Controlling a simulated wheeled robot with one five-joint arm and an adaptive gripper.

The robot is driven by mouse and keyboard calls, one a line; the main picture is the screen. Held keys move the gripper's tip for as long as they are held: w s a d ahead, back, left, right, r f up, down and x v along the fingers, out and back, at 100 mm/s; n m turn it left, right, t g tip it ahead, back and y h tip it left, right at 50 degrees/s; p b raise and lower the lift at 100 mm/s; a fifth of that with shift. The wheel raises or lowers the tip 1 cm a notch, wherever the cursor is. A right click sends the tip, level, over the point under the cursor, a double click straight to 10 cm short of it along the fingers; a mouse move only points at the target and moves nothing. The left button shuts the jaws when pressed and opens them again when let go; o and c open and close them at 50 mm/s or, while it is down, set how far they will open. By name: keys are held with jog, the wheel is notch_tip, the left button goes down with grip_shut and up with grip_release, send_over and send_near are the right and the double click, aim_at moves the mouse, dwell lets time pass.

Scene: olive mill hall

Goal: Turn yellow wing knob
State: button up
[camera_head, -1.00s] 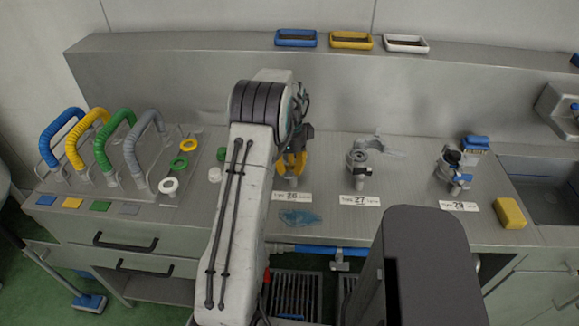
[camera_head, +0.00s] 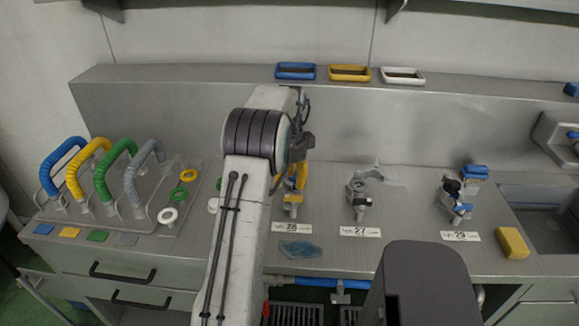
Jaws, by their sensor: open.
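The yellow wing knob (camera_head: 300,178) stands on the steel counter behind the label "28" (camera_head: 292,227). It sits on a small fitting with a yellow lower part (camera_head: 292,204), and my arm hides its left side. My gripper (camera_head: 301,147) is a dark shape just above the knob, at the right edge of my arm. It is open, with nothing seen held; its fingertips are mostly hidden. Whether it touches the knob, I cannot tell.
A grey fitting (camera_head: 359,195) stands behind label "27" and a blue-topped one (camera_head: 453,196) behind label "29". A yellow sponge (camera_head: 512,242) lies at right. Coloured hoses (camera_head: 105,172) and rings (camera_head: 180,194) are left. A blue cloth (camera_head: 299,250) lies in front.

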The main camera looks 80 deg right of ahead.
aim_at(289, 196)
jog(key=shift+r, duration=2.45)
